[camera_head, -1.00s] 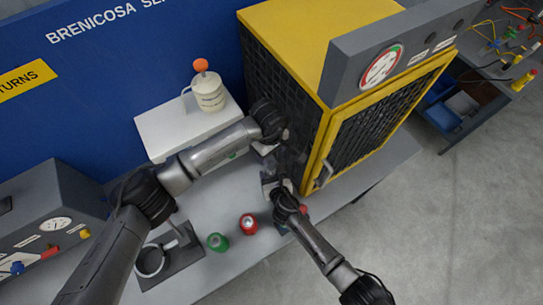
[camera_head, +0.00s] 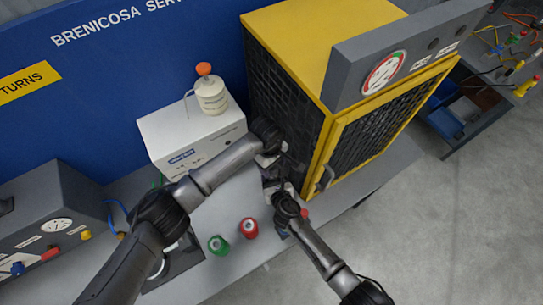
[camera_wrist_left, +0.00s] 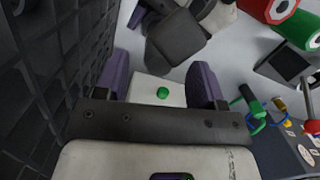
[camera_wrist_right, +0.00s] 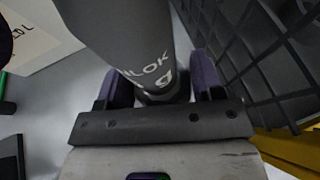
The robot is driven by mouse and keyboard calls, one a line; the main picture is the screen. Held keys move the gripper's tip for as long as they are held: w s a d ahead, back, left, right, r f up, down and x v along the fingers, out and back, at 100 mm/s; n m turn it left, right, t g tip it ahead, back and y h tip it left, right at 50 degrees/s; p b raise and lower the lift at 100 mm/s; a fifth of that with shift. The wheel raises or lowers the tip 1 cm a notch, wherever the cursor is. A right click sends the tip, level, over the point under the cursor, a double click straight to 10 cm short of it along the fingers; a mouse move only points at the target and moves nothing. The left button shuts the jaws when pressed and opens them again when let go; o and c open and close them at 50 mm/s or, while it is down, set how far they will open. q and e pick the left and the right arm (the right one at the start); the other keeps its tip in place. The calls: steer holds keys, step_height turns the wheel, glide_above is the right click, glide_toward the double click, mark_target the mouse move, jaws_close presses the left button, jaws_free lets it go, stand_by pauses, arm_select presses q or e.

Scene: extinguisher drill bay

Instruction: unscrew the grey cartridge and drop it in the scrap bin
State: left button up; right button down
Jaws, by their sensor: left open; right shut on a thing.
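A dark grey lettered cylinder (camera_wrist_right: 130,40), which looks like the grey cartridge, fills the top of the right wrist view. Its narrower dark end lies between the fingers of my right gripper (camera_wrist_right: 155,85), which is shut on it. In the head view my right gripper (camera_head: 277,182) is beside the yellow cabinet's mesh side, and the cylinder is hard to make out. My left gripper (camera_head: 270,158) is open just behind it; its jaws (camera_wrist_left: 165,85) have a gap, with a white surface bearing a green dot beyond. I cannot identify the scrap bin.
The yellow mesh cabinet (camera_head: 290,45) stands close to both grippers. A red can (camera_head: 249,228) and a green can (camera_head: 219,245) stand on the bench. A white box (camera_head: 190,140) carries a cream bottle (camera_head: 211,96) with an orange top. A blue tray (camera_head: 444,121) is at the right.

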arm_select(q)
steer(key=shift+d+f, duration=0.1)
steer(key=shift+f, duration=0.9)
steer(key=shift+c, duration=0.4)
steer(key=c, duration=0.9)
steer(key=o, duration=0.9)
steer(key=shift+r, duration=0.1)
